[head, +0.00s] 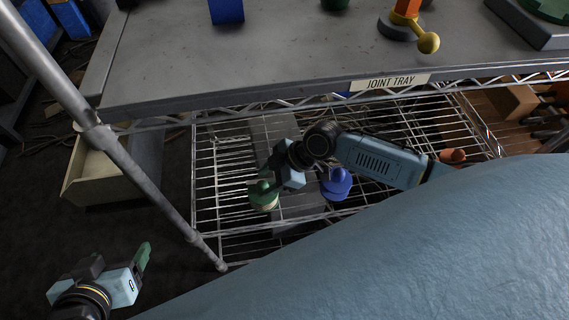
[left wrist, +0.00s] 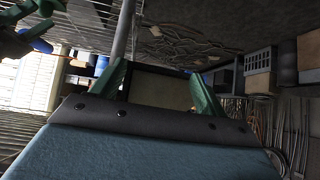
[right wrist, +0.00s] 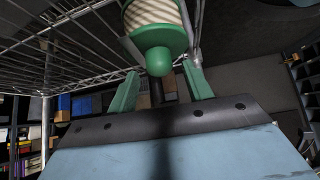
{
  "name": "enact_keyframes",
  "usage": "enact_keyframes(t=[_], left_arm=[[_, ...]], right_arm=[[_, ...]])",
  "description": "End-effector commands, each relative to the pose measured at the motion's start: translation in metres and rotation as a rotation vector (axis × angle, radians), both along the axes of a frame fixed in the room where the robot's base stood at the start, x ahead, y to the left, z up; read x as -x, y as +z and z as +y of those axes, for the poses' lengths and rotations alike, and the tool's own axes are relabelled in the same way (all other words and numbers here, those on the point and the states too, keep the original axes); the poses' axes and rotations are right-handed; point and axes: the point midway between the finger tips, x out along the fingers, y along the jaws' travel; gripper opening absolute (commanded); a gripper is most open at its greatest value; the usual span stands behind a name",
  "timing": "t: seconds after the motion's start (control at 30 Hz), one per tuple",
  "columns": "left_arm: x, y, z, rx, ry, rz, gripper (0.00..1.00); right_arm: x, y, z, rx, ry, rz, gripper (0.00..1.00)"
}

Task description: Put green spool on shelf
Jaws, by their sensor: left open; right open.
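The green spool (head: 264,197), wound with cream thread, is at the wire shelf below the grey table top. In the right wrist view the spool (right wrist: 156,22) shows its green flange and round knob just beyond my fingertips. My right gripper (head: 262,179) is open beside the spool, its two green fingers apart on either side of the knob; I cannot tell if they touch it. My left gripper (head: 141,258) is open and empty, low at the left beyond the rack post. The wire shelf (head: 225,180) is partly hidden by my right arm.
A blue knobbed piece (head: 337,185) stands close to the right of my right gripper. The table top (head: 240,55) carries a "JOINT TRAY" label (head: 390,82) and several parts. A slanted metal post (head: 140,175) stands between my left gripper and the shelf. A beige bin (head: 95,180) is at the left.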

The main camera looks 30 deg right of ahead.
Motion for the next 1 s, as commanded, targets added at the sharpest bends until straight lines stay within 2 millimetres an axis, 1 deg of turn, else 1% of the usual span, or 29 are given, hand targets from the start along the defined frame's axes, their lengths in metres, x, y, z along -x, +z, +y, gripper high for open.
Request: enact_keyframes(t=[0.17, 0.3, 0.47, 0.6, 0.7, 0.83, 1.0], left_arm=[[0.025, -0.015, 0.011, -0.04, 0.016, 0.166, 0.74], [0.05, -0.026, 0.021, -0.074, 0.03, 0.313, 0.74], [0.081, -0.034, 0.032, -0.11, 0.047, 0.481, 0.74], [0.077, -0.055, 0.037, -0.127, 0.048, 0.509, 0.74], [0.075, -0.067, 0.04, -0.134, 0.05, 0.516, 0.74], [0.072, -0.078, 0.042, -0.141, 0.05, 0.519, 0.74], [0.071, -0.085, 0.044, -0.143, 0.051, 0.521, 0.74]], right_arm=[[0.004, 0.017, -0.012, 0.002, 0.0, -0.001, 0.5], [0.008, 0.029, -0.023, 0.002, 0.0, 0.001, 0.5], [0.012, 0.045, -0.034, 0.001, 0.001, 0.0, 0.5], [0.018, 0.064, -0.05, 0.002, 0.001, 0.0, 0.5], [0.021, 0.075, -0.058, 0.001, 0.0, 0.0, 0.5], [0.024, 0.084, -0.066, 0.0, 0.0, 0.001, 0.5], [0.025, 0.088, -0.069, 0.0, 0.001, 0.001, 0.5]])
